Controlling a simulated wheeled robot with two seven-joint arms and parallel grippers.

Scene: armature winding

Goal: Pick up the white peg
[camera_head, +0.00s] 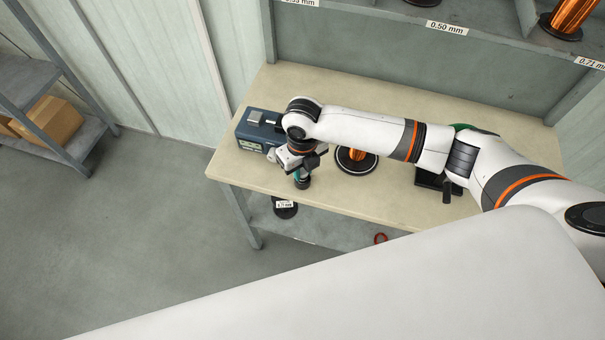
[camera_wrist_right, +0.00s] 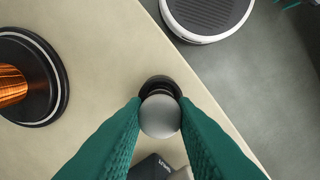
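A small peg-like piece with a pale grey, rounded top (camera_wrist_right: 160,116) and a black base (camera_wrist_right: 158,84) stands near the table's edge in the right wrist view. No other white peg is plain to see. My right gripper (camera_wrist_right: 159,100) has its green fingers on both sides of the rounded top, with hardly any gap. Whether they press on it cannot be told. In the head view the right gripper (camera_head: 302,175) points down over the front left part of the table (camera_head: 240,176), and a dark cylindrical piece shows below it. My left gripper is not in view.
A blue box-shaped device (camera_head: 256,124) stands just behind the right gripper. A copper wire spool (camera_head: 354,160) stands to its right; it also shows in the right wrist view (camera_wrist_right: 32,80). A labelled dark spool (camera_head: 285,209) sits on the lower shelf.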

